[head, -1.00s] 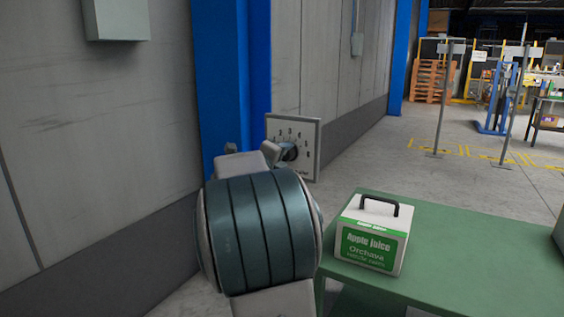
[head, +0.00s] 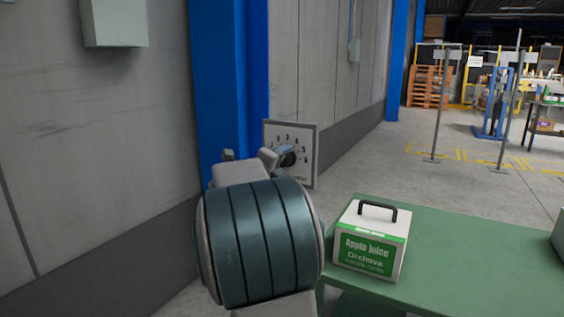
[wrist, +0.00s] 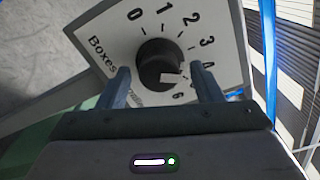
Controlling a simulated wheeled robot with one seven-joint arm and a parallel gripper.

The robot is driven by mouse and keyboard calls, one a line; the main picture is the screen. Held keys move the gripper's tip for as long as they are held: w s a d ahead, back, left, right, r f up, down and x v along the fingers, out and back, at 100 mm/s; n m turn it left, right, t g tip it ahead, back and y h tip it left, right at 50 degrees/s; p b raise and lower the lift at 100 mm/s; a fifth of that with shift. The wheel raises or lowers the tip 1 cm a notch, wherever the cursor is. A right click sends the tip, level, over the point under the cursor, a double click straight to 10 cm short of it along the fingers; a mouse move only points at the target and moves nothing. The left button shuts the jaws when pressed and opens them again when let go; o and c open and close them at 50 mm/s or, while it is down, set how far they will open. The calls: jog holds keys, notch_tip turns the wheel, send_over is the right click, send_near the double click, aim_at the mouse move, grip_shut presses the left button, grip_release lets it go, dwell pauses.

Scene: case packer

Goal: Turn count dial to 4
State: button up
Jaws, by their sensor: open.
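The count dial is a black round knob (wrist: 158,58) on a white square panel (wrist: 112,42) with digits around it. In the wrist view 0, 1, 2, 3, 4 and 6 show; my right finger covers the place between 4 and 6. The knob's white pointer mark (wrist: 172,77) points right, toward that 4-to-6 side; the exact digit is unclear. My gripper (wrist: 160,72) is open, one finger on each side of the knob; contact is unclear. In the head view the panel (head: 309,157) stands beyond my wrist, which hides its lower left part.
A green table (head: 450,245) stands at the right, bearing a white and green apple juice box (head: 368,240) with a black handle. A blue post (head: 228,80) and grey wall (head: 100,120) are at the left. Open floor lies behind the table.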

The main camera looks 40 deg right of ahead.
jog(key=p+v, duration=0.2)
jog(key=v, duration=1.1)
jog(key=shift+s+a+r, duration=0.1)
jog(key=shift+r, duration=0.05)
jog(key=w+a+r+n+t+y+p, duration=0.4)
jog(key=a+r+n+t+y+p, duration=0.35)
jog(key=a+n+p, duration=0.35)
jog(key=s+a+r+n+y+p, duration=0.25)
jog(key=a+n+y+p, duration=0.35)
jog(key=n, duration=0.4)
jog(key=s+a+n+g+y+p, duration=0.5)
jog(key=s+a+n+p, duration=0.1)
jog(key=s+n, duration=0.1)
jog(key=s+d+n+g+h+p, duration=0.1)
jog(key=s+n+g+p, duration=0.5)
jog(key=s, duration=0.9)
jog(key=shift+s+n+g+h+p, duration=0.35)
jog(key=shift+n+h+p, duration=0.25)
jog(key=shift+n, duration=0.1)
jog(key=shift+d+f, duration=0.1)
jog(key=shift+f, duration=0.05)
